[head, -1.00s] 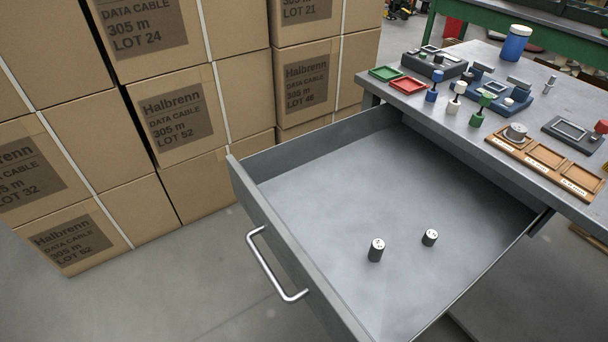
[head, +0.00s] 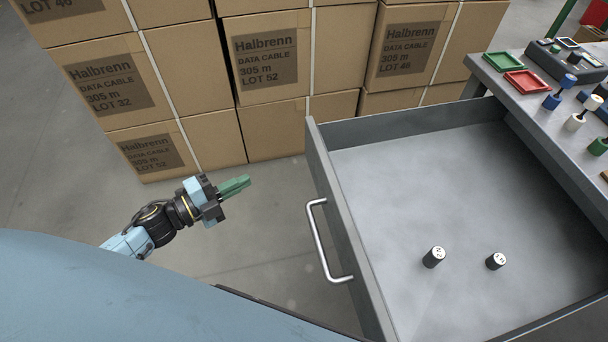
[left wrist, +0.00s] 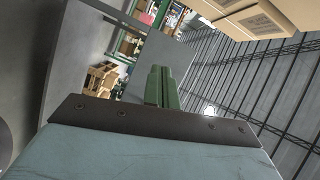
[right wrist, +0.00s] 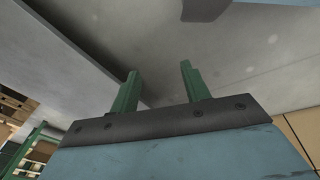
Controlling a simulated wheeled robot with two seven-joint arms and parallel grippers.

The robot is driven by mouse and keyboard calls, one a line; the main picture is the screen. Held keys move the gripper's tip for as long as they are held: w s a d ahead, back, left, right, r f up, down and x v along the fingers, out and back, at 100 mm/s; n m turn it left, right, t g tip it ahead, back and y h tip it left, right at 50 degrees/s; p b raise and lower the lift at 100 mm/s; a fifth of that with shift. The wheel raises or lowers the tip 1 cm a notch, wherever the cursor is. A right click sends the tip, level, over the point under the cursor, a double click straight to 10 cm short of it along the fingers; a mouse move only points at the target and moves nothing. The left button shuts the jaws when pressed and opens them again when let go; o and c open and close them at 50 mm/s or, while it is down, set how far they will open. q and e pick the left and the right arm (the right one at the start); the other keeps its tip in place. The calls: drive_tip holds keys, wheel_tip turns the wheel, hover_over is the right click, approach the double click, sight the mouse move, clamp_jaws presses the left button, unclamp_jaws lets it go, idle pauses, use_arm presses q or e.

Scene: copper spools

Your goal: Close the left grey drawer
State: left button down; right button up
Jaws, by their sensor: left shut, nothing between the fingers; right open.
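The grey drawer (head: 345,205) stands pulled out from the workbench in the head view, with a silver bar handle (head: 318,243) on its front. Two small dark cylinders with pale tops, one at the left (head: 434,257) and one at the right (head: 496,261), stand on its floor. My left gripper (head: 246,184) is shut and empty, to the left of the handle and apart from it. Its green fingers are together in the left wrist view (left wrist: 162,88). My right gripper (right wrist: 158,88) shows only in its own wrist view, open with nothing between the fingers.
Stacked cardboard boxes (head: 190,90) stand behind the left gripper and to the left of the drawer. The workbench top (head: 500,75) holds a green tray (head: 503,65), a red tray (head: 527,83) and several small pieces. Bare floor (head: 270,235) lies between the gripper and the drawer front.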

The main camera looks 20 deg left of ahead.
sight(318, 177)
use_arm(q)
drive_tip(key=s+d+r+m+g+h, duration=0.3)
drive_tip(key=m+g+h, duration=0.15)
drive_tip(key=m, duration=0.25)
drive_tip(key=shift+h, duration=0.25)
drive_tip(key=x, duration=1.2)
drive_tip(key=shift+b, duration=0.4)
drive_tip(key=shift+w+d, duration=0.35)
drive_tip(key=shift+d, duration=0.1)
use_arm(e)
drive_tip(key=shift+w+a+r, duration=0.1)
drive_tip(key=shift+w+r, duration=0.7)
drive_tip(key=shift+r, duration=0.1)
use_arm(q)
drive_tip(key=shift+w+d, duration=0.1)
use_arm(e)
drive_tip(key=shift+s, duration=0.1)
